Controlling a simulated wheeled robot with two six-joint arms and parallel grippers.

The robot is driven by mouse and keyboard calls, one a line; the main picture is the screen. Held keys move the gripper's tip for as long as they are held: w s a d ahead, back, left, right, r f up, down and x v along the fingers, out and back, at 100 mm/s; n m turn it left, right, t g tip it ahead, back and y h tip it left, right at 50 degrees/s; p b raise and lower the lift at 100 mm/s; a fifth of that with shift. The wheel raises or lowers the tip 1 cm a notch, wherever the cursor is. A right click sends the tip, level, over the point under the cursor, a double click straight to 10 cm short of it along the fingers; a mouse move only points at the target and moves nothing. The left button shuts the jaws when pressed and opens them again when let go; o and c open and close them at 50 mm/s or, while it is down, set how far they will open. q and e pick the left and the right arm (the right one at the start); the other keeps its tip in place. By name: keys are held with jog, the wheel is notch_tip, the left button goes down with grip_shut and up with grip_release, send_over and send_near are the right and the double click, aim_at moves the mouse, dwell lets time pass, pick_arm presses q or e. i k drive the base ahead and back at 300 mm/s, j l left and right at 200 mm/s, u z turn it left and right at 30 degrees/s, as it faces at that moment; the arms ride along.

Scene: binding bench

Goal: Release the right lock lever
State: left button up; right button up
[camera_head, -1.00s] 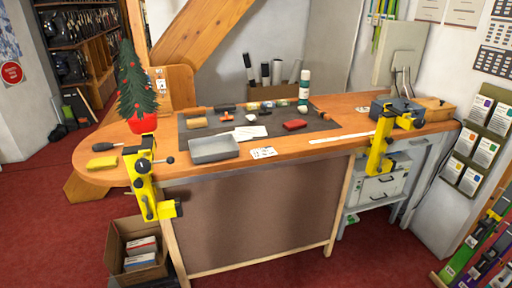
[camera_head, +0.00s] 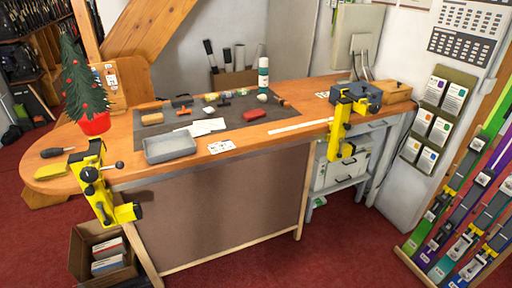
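A yellow ski vise with black parts (camera_head: 341,130) is clamped at the right part of the bench's front edge. Its lock lever is too small to tell apart from the other black parts at its top. A second yellow vise (camera_head: 96,182) is clamped at the left end of the front edge, with black knobs on a short bar. Neither of my grippers shows in the head view.
The wooden bench (camera_head: 290,117) carries a grey tray (camera_head: 170,147), a dark mat with small tools, and a small decorated tree (camera_head: 84,85). A grey block stands behind the right vise. A ski rack (camera_head: 465,215) stands at the right.

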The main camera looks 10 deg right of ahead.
aim_at(339, 156)
jog(key=u, duration=0.65)
jog(key=i+u, duration=0.1)
jog(key=u, duration=0.6)
jog(key=l+u, duration=0.1)
jog(key=u, duration=1.25)
jog(key=l+u, duration=0.15)
jog(key=u, duration=0.5)
jog(key=l+u, duration=0.15)
jog(key=u, duration=0.55)
jog(key=l+u, duration=0.1)
jog(key=u, duration=1.2)
jog(key=k+l+u, duration=0.15)
jog(key=k+u, duration=0.25)
jog(key=k+z, duration=0.25)
jog(key=z, duration=0.2)
jog(key=k+z, duration=0.25)
jog(key=z, duration=0.2)
jog(key=k+l+z, duration=0.15)
jog(key=z, duration=0.3)
jog(key=k+z, duration=0.2)
jog(key=z, duration=1.65)
